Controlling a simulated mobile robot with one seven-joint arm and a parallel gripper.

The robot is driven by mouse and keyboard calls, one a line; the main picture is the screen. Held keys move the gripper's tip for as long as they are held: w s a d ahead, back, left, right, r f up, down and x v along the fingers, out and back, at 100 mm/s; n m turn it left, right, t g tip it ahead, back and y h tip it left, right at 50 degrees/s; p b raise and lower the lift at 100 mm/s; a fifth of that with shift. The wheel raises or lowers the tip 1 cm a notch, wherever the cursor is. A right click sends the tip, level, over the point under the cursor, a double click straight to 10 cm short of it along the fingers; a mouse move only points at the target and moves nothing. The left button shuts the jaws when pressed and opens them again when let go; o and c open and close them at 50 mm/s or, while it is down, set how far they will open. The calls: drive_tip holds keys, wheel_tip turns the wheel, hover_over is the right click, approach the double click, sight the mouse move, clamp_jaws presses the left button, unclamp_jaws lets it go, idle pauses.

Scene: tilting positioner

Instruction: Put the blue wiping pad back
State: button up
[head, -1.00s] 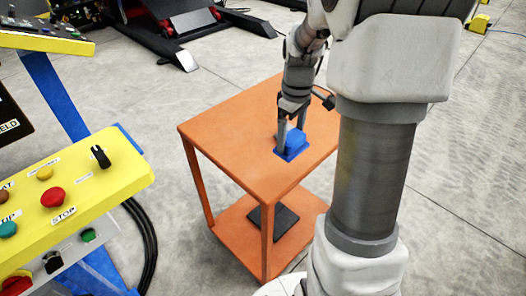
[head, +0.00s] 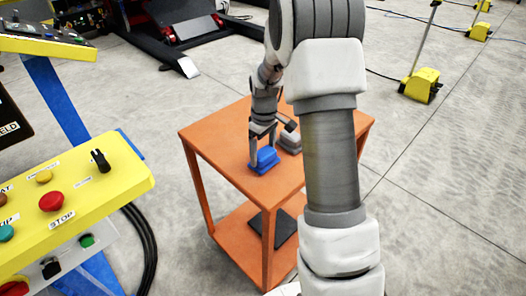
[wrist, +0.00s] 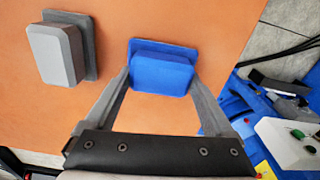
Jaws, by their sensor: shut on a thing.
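The blue wiping pad (head: 264,162) is between the fingers of my gripper (head: 262,150), over the front left part of the orange table top. My gripper is shut on the pad's raised block, one finger on each side. In the wrist view the blue pad (wrist: 161,68) shows its block and flat base, lying level. I cannot tell whether its base touches the table or hangs just above it. A grey pad of like shape (head: 290,143) stands on the table behind and to the right; it also shows in the wrist view (wrist: 58,54), apart from my gripper.
The orange table (head: 215,145) has bare room to the left of the pad. A dark flat thing (head: 286,228) lies on its lower shelf. A yellow control panel (head: 85,195) with buttons stands at the left. Yellow-footed posts (head: 421,86) stand on the floor at the right.

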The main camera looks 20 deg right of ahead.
drive_tip(key=shift+f, duration=0.15)
drive_tip(key=o, duration=1.2)
drive_tip(key=shift+c, duration=0.2)
